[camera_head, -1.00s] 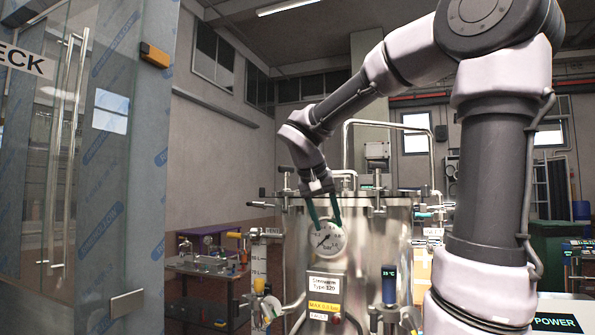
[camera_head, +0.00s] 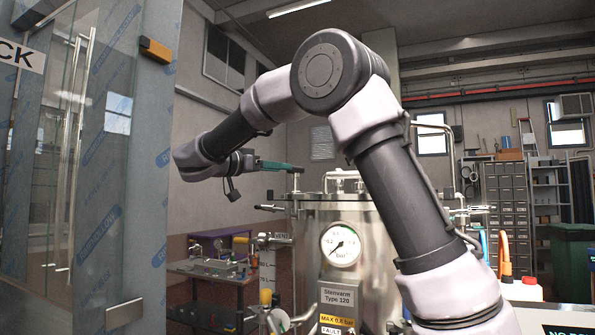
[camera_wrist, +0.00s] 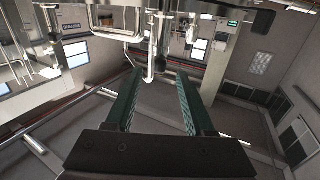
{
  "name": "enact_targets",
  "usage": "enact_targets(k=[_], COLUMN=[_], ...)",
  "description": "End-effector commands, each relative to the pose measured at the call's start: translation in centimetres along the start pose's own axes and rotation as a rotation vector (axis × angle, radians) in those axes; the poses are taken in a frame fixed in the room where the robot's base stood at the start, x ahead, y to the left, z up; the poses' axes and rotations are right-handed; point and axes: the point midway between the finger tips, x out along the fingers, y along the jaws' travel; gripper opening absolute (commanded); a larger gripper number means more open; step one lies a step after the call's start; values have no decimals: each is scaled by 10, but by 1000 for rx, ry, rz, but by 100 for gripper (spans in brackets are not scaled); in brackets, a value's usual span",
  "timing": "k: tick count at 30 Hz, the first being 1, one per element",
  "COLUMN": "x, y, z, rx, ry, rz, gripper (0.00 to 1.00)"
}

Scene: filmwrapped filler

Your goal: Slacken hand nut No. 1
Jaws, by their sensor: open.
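The steel vessel (camera_head: 308,270) with a pressure gauge (camera_head: 341,245) stands in the middle of the head view. Hand nuts on bolts sit around its lid rim; one hand nut (camera_head: 296,183) shows at the left of the rim. I cannot read any number on it. My gripper (camera_head: 297,168) is level, pointing right, at about the height of that nut's top. In the wrist view my gripper (camera_wrist: 160,73) has its two green fingers apart with nothing held. A bent pale tube (camera_wrist: 150,62) shows beyond the fingertips. Whether the fingers straddle the nut is unclear.
A glass door (camera_head: 85,170) with a long handle stands close on the left. A low bench (camera_head: 215,272) with equipment is behind it. A lid handle (camera_head: 343,180) rises from the vessel top. Shelving (camera_head: 507,210) is at the back right.

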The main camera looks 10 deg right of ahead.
Motion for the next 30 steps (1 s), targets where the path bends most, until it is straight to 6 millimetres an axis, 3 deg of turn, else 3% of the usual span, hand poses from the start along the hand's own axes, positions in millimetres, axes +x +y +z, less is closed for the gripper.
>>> enact_targets(k=[3,10,23,24,27,28,30], x=[26,60,72,72,72,72,72], y=[1,1,0,0,0,0,0], z=[0,0,0,0,0,0,0], rx=[0,-3,-2,-2,-2,-2,-2], ry=[-2,-2,-2,-2,-2,-2,-2], rz=[4,3,0,0,0,0,0], gripper=[54,54,54,46,8,0,0])
